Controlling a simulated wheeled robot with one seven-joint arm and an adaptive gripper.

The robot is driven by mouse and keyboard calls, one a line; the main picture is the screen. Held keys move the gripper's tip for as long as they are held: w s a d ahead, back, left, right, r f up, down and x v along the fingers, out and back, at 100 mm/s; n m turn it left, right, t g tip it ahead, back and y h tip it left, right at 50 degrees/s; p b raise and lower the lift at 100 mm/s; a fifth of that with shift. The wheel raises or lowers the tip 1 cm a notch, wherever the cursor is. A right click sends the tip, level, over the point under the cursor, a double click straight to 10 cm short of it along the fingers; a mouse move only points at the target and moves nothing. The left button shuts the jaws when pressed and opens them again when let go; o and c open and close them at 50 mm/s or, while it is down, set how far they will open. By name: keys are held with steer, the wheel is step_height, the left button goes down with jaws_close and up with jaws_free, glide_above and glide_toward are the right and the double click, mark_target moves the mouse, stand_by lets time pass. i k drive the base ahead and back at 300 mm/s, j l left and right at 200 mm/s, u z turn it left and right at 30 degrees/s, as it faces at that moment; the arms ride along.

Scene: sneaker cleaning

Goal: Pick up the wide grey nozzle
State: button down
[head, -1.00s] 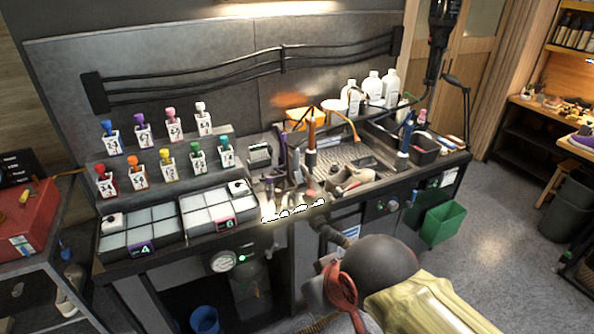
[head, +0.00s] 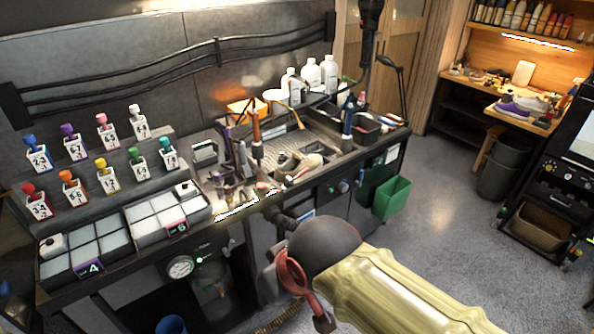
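I cannot pick out the wide grey nozzle for certain. A cluster of small tools and grey pieces (head: 232,186) stands at the front middle of the workbench, too small to tell apart. My arm, with a yellow sleeve and a dark rounded joint, reaches in from the lower right. Its narrow dark end (head: 272,207) is at the bench's front edge, just right of that cluster. The fingers are too small and dark to make out, and I see nothing held. The arm hides part of the bench front.
Numbered bottles with coloured caps (head: 103,176) and two compartment trays (head: 85,272) fill the bench's left. A green bin (head: 392,198) hangs at the bench's right. The right floor is open.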

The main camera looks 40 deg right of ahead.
mark_target(243, 166)
steer(key=i+l, duration=0.1)
steer(key=i, duration=0.35)
steer(key=i+l, duration=0.15)
steer(key=i, duration=0.3)
steer(key=z, duration=0.05)
